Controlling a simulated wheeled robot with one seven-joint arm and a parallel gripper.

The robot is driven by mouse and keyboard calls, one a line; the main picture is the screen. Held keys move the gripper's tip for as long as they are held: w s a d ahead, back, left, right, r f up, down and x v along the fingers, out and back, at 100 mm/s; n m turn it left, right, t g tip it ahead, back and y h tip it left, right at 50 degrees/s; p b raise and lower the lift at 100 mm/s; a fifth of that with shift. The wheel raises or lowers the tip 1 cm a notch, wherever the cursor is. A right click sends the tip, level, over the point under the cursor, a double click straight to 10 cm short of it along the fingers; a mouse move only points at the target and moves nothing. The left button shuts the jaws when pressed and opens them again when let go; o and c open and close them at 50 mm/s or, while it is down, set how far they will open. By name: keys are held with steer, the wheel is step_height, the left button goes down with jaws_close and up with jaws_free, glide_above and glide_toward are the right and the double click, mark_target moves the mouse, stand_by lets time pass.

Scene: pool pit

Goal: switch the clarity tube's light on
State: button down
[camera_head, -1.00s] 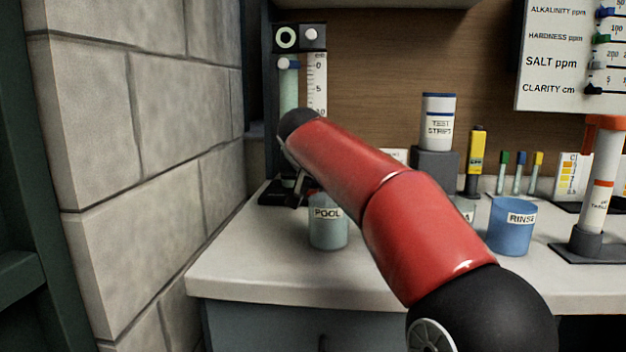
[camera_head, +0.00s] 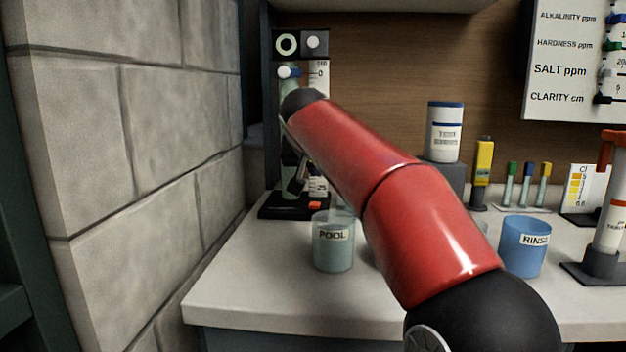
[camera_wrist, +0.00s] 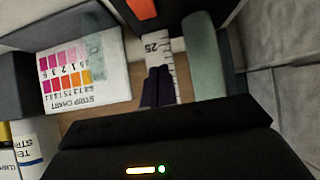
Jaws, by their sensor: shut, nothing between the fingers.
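The clarity tube stand (camera_head: 290,212) is at the back left of the counter. It has a pale green tube (camera_head: 289,100), a white number scale (camera_head: 319,78) and a dark head with a ring (camera_head: 287,44) and a white knob (camera_head: 314,42). A small orange-red switch (camera_head: 315,206) is on its black base; it also shows at the top of the wrist view (camera_wrist: 141,8). My gripper (camera_wrist: 158,86) is shut and empty, its fingers in front of the scale near the 25 mark. In the head view my arm hides the middle of the tube and most of the gripper.
The POOL beaker (camera_head: 333,250) stands just in front of the stand. A blue RINSE cup (camera_head: 524,245), a test strips bottle (camera_head: 444,132) and a strip chart (camera_wrist: 85,66) are to the right. A block wall (camera_head: 150,160) closes off the left.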

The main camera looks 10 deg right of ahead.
steer(key=w+r+v, duration=0.1)
steer(key=v, duration=0.8)
steer(key=shift+d+r, duration=0.2)
steer(key=shift+r, duration=0.3)
steer(key=shift+s, duration=0.1)
